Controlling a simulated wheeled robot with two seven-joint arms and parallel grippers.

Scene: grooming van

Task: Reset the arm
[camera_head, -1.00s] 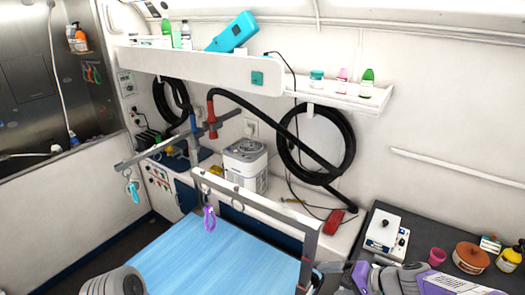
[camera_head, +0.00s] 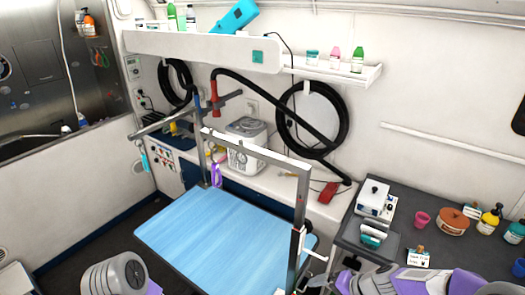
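A grey grooming arm frame (camera_head: 258,151) stands over the blue grooming table (camera_head: 215,235), with upright posts on both sides and a purple loop (camera_head: 216,174) hanging from it. A white clamp-like part (camera_head: 313,246) sits on its right post. A second grey bar (camera_head: 165,122) crosses a post behind, with a teal loop (camera_head: 144,160) at its left end. My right arm comes in at the bottom right; its gripper (camera_head: 320,282) is small and partly cut off near the right post, and its opening is unclear. My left arm shows only as a grey link at the bottom left; its gripper is out of view.
A dark counter (camera_head: 350,234) at the right holds a white device (camera_head: 373,197), a pink cup (camera_head: 422,219), a brown jar (camera_head: 453,221) and several bottles. A white wall shelf (camera_head: 200,50) runs above. A coiled black hose (camera_head: 345,118) hangs behind. The tabletop is bare.

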